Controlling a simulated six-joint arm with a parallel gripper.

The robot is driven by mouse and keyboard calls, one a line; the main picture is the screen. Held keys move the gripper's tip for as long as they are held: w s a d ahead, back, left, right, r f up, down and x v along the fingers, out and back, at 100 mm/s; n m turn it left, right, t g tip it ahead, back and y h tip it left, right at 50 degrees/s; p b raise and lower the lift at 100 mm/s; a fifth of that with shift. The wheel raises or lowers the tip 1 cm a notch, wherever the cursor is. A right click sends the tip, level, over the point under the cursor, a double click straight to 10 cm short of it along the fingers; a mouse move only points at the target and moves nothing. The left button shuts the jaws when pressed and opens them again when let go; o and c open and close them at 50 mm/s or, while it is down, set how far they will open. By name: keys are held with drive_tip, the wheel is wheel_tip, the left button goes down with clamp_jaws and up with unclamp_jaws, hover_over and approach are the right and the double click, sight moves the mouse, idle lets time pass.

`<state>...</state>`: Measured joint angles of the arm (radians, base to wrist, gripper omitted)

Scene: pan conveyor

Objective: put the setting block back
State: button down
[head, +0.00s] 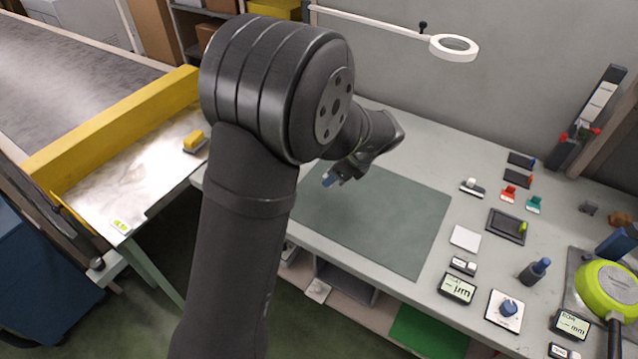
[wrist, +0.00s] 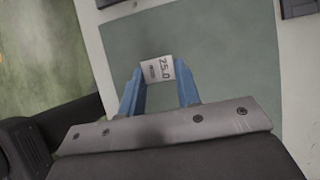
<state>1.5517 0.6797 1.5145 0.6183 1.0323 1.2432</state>
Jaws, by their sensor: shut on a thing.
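The setting block (wrist: 157,69) is a small pale block marked "25.0". In the wrist view it sits between the blue fingertips of my gripper (wrist: 158,75), which is shut on it. In the head view my gripper (head: 332,180) is over the left part of the green mat (head: 400,220); the block cannot be made out there. I cannot tell how high the block is above the mat.
Right of the mat are a white square plate (head: 466,238), a black tray (head: 506,226), a display reading "µm" (head: 457,288) and several small tools. A green pan (head: 608,287) stands at far right. A conveyor (head: 70,75) with a yellow rail (head: 115,120) is left. Most of the mat is clear.

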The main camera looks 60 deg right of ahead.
hover_over(319, 191)
wheel_tip(319, 191, down, 3)
drive_tip(key=shift+s+f, duration=0.1)
drive_tip(key=shift+f, duration=1.95)
drive_tip(key=c, duration=1.1)
unclamp_jaws()
drive_tip(key=shift+f, duration=0.15)
drive_tip(key=shift+o, duration=0.2)
drive_tip(key=v, duration=1.2)
drive_tip(key=shift+r, duration=0.2)
drive_tip(key=shift+f, duration=0.1)
